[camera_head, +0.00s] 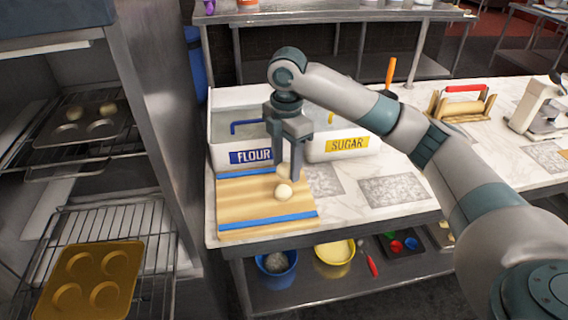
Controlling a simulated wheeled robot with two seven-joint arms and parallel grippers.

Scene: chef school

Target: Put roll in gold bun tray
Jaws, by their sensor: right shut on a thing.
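My right gripper (287,176) points down over the wooden board (245,200), its fingers closed around a pale roll (283,169) that is partly hidden by them. A second round, pale roll (284,192) shows just in front of the fingertips, over the board. I cannot tell whether the two rolls touch. The gold bun tray (92,282), with several round hollows, sits on the lower wire rack at the far left; its visible hollows look empty. My left gripper is not in view.
A dark tray (84,122) with pale rolls lies on the upper oven rack. The FLOUR bin (236,140) and SUGAR bin (345,143) stand behind the board. A metal oven wall (150,90) stands between racks and counter.

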